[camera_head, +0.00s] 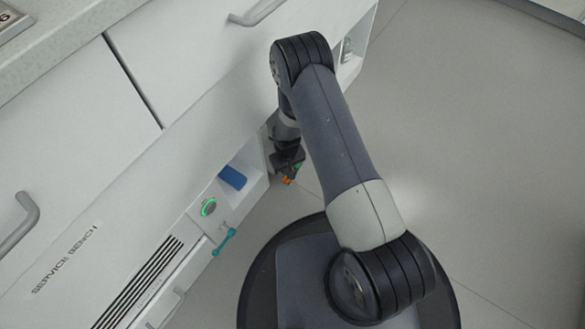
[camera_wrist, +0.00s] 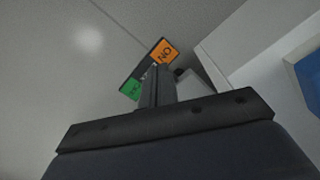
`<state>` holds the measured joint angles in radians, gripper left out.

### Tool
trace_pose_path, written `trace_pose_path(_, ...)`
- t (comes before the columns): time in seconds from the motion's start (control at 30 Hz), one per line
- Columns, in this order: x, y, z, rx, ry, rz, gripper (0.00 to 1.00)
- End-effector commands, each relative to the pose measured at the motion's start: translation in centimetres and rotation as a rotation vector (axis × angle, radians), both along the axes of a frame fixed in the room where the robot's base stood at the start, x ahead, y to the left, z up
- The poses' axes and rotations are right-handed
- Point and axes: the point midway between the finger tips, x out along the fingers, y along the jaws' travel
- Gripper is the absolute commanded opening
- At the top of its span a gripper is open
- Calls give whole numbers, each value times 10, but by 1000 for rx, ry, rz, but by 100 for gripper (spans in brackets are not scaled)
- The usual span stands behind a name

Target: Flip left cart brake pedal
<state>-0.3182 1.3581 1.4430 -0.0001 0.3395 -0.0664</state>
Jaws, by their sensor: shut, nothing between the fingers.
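The brake pedal has an orange end marked "ON" (camera_head: 288,180) and a green end, low beside the white bench. In the wrist view the orange end (camera_wrist: 164,53) is at the upper right and the green end (camera_wrist: 131,90) at the lower left, its lettering partly hidden. My gripper (camera_head: 287,165) points down over the pedal and hides part of it. In the wrist view its shut, empty fingers (camera_wrist: 156,84) overlap the middle of the pedal. I cannot tell whether they touch it. The cart itself is not clearly visible.
The white service bench (camera_head: 75,190) fills the left, with drawer handles (camera_head: 28,222). Its front holds a niche with a blue object (camera_head: 232,177), a green-lit button (camera_head: 209,207) and a teal handle (camera_head: 223,241). Open grey floor (camera_head: 470,130) lies right.

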Motion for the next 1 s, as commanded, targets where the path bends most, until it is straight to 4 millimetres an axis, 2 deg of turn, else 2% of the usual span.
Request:
trace_pose_path(0.53, 0, 0, 45, 0, 1, 0, 0)
trace_pose_path(1.0, -1, 0, 42, -1, 2, 0, 0)
